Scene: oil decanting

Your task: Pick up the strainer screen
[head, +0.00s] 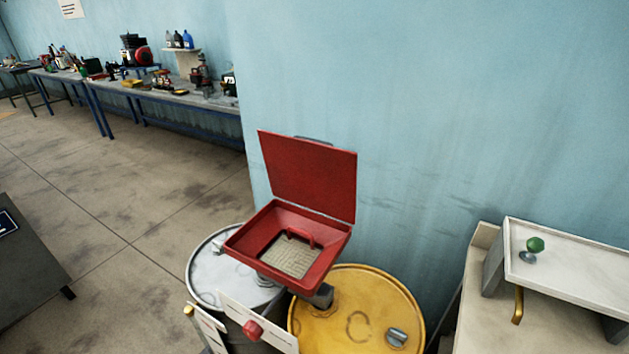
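The strainer screen (287,259) is a pale mesh panel lying in the bottom of a red square funnel (328,274). A small red handle (300,235) stands up at the screen's far edge. The funnel's red lid (308,178) is open and tilted back toward the wall. The funnel sits above a grey-white drum (207,272) and a yellow drum (372,300). Neither of my grippers is in view.
A light table (480,290) at right carries a raised white tray (580,275) with a green knob (535,244) and a brass spout. A blue wall stands close behind the drums. A long workbench (180,97) with tools is far left.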

